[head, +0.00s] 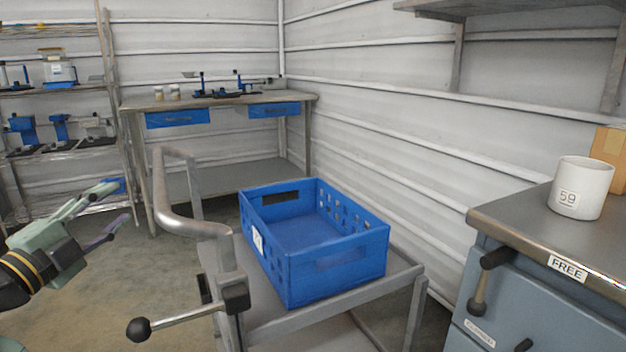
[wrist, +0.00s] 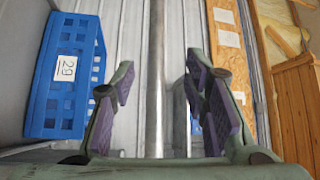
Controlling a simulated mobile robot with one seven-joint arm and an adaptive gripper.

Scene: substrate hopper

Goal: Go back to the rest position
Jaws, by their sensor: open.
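My gripper (head: 118,208) is at the left edge in the head view, green with purple finger pads. Its fingers are apart and nothing is between them. It is left of the grey cart and apart from it. In the wrist view my gripper (wrist: 158,100) shows both fingers spread, with the cart's metal handle bar (wrist: 156,70) behind the gap. I cannot tell from this view how near the bar is.
A blue crate (head: 338,268) stands on the cart (head: 272,328), labelled 29 in the wrist view (wrist: 45,120). A white pot (head: 580,190) marked 59 stands on the right counter (head: 520,215). A workbench (head: 225,100) stands behind. Floor (head: 110,300) at left is clear.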

